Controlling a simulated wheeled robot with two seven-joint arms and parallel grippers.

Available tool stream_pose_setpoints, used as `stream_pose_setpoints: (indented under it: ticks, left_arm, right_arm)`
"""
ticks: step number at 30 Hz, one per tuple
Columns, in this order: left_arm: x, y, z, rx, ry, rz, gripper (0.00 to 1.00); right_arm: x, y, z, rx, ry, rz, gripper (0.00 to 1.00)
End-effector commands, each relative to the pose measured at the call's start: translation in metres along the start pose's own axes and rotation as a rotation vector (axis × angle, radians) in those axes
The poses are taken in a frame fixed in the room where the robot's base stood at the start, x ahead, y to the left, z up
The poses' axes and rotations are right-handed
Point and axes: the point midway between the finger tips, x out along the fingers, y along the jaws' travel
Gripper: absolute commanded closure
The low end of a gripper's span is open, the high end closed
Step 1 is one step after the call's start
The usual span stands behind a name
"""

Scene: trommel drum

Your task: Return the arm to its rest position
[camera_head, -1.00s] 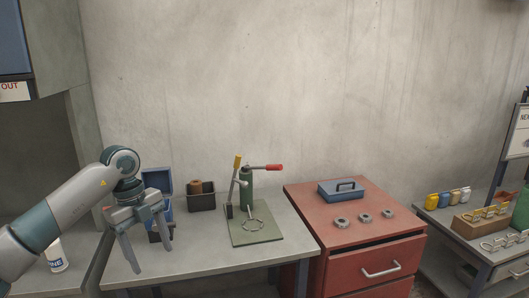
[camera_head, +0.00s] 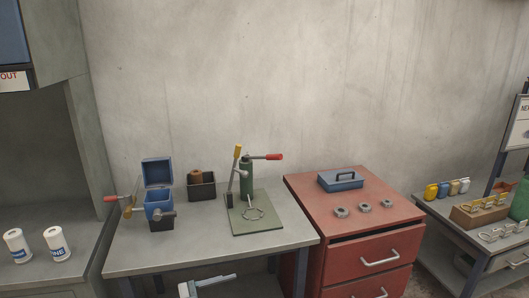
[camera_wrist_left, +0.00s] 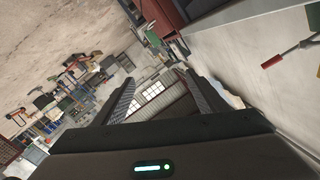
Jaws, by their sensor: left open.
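My left gripper (camera_wrist_left: 160,78) shows in the left wrist view, with its two dark fingers spread apart and nothing between them. In the head view my left arm is gone from above the bench, and I cannot make out the gripper there. In the wrist view a red handle on a thin rod (camera_wrist_left: 272,62) is off to the right, apart from the fingers. My right gripper is in neither view.
The grey bench (camera_head: 190,262) holds a blue box with raised lid (camera_head: 157,172), a black bin (camera_head: 203,190) and a green press (camera_head: 247,180). A red cabinet (camera_head: 340,262) stands right. White canisters (camera_head: 57,244) stand left. A pale shape (camera_head: 207,286) below the bench is unclear.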

Motion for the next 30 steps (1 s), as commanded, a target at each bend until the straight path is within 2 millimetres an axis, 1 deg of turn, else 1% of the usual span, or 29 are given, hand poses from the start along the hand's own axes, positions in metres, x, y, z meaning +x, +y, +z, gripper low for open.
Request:
stream_pose_setpoints:
  ticks: [1,2,3,5,6,8,9,11,12,14,15,17,18,20,21,23,24,25,29,30]
  left_arm:
    - [-0.007,0.017,0.030,-0.059,-0.036,-0.086,0.34]
    - [-0.012,0.023,0.045,-0.084,-0.059,-0.133,0.34]
    - [-0.019,0.031,0.065,-0.115,-0.093,-0.190,0.34]
    - [-0.031,0.046,0.092,-0.160,-0.147,-0.263,0.34]
    - [-0.039,0.058,0.110,-0.189,-0.185,-0.305,0.34]
    - [-0.053,0.076,0.135,-0.230,-0.243,-0.361,0.34]
    - [-0.062,0.090,0.151,-0.258,-0.284,-0.393,0.34]
    - [-0.077,0.111,0.173,-0.297,-0.344,-0.436,0.34]
    - [-0.087,0.126,0.188,-0.323,-0.385,-0.461,0.34]
    - [-0.101,0.150,0.207,-0.361,-0.447,-0.493,0.34]
    - [-0.112,0.166,0.219,-0.386,-0.488,-0.512,0.34]
    - [-0.127,0.192,0.236,-0.423,-0.550,-0.536,0.34]
    - [-0.137,0.210,0.246,-0.449,-0.592,-0.549,0.34]
    - [-0.153,0.237,0.260,-0.485,-0.654,-0.566,0.34]
    - [-0.163,0.255,0.268,-0.508,-0.695,-0.574,0.34]
    - [-0.178,0.284,0.279,-0.544,-0.755,-0.584,0.34]
    - [-0.189,0.304,0.285,-0.570,-0.795,-0.589,0.34]
    - [-0.196,0.318,0.289,-0.586,-0.825,-0.591,0.34]
    - [-0.229,0.383,0.302,-0.665,-0.953,-0.592,0.34]
    - [-0.239,0.404,0.304,-0.690,-0.991,-0.591,0.34]
  right_arm:
    - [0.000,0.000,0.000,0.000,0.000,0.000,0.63]
    - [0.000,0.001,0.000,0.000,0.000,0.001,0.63]
    - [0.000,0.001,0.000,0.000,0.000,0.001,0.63]
    - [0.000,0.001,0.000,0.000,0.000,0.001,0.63]
    - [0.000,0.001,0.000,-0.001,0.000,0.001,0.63]
    - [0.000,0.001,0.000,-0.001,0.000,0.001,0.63]
    - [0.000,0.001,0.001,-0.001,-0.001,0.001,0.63]
    - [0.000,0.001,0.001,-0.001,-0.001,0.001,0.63]
    - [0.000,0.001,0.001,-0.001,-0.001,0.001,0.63]
    - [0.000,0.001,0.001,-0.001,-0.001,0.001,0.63]
    - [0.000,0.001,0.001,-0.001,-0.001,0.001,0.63]
    - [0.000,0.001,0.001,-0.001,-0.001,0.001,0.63]
    - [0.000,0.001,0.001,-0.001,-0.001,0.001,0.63]
    - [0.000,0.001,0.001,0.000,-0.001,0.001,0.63]
    - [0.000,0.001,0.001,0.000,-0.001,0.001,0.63]
    - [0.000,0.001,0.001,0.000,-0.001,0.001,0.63]
    - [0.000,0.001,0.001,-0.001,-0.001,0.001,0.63]
    - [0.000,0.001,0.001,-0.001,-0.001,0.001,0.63]
    - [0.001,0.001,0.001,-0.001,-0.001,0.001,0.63]
    - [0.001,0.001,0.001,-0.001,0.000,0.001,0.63]
